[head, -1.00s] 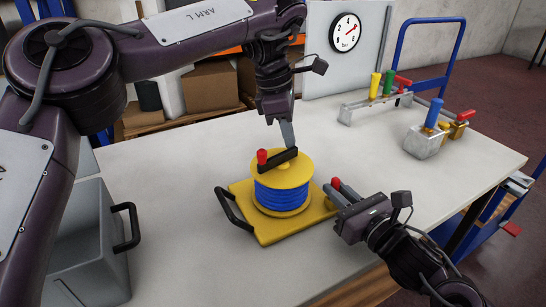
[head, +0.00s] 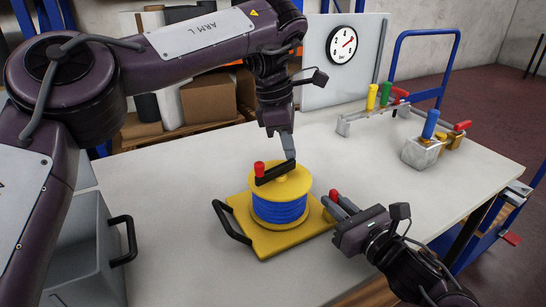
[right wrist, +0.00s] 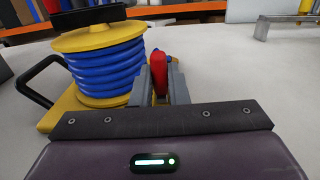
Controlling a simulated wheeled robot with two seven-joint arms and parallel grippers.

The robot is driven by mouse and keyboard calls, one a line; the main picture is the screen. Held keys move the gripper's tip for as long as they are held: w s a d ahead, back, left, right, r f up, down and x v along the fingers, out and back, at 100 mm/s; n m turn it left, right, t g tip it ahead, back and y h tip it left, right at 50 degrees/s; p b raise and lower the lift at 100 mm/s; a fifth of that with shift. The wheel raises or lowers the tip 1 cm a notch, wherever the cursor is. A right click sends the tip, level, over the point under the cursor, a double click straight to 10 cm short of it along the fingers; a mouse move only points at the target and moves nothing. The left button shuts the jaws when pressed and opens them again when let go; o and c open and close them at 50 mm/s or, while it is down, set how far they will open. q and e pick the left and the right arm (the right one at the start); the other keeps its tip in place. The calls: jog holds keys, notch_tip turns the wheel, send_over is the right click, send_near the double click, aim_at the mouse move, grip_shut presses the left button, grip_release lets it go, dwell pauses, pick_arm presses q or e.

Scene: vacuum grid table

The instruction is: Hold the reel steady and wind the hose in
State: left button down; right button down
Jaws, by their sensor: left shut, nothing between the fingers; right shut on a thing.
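A yellow reel (head: 291,184) stands on a yellow base plate (head: 270,245) with a black carry handle (head: 230,222). Blue hose (head: 280,211) is wrapped around its drum; it also shows in the right wrist view (right wrist: 106,72). A black crank (head: 275,173) lies across the top, with a red knob (head: 259,168) at its left end. My left gripper (head: 291,157) is shut and empty, its tips at the crank's right end; contact is unclear. My right gripper (head: 338,204) is shut on a red lever (right wrist: 157,66) beside the reel.
A grey bin (head: 83,240) stands at the table's left end. A rail with coloured handles (head: 378,113) and a metal block with a blue handle (head: 424,150) are at the back right. A pressure gauge (head: 342,45) is behind.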

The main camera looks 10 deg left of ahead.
aim_at(280, 166)
pick_arm(q)
jog(key=v, duration=0.7)
jog(key=c, duration=2)
grip_release()
jog(key=shift+s+r, duration=0.1)
jog(key=shift+o, duration=1.3)
jog(key=shift+s+a, duration=0.1)
jog(key=shift+a, duration=0.05)
jog(key=shift+o, duration=1.3)
jog(key=s+n, duration=0.1)
jog(key=s+a+n, duration=0.1)
jog(key=n, duration=0.1)
jog(key=s+f+n, duration=0.1)
jog(key=s, duration=0.1)
jog(key=shift+s+a+n, duration=0.1)
jog(key=shift+a+n, duration=0.15)
jog(key=shift+n, duration=0.05)
jog(key=s+r+n+t, duration=0.3)
jog(key=r+n, duration=0.1)
jog(key=shift+s+a, duration=0.3)
jog(key=shift+a, duration=0.05)
jog(key=x, duration=1.1)
jog(key=shift+w+d+f, duration=0.15)
jog(key=shift+w+f, duration=0.05)
jog(key=shift+f, duration=0.05)
grip_shut()
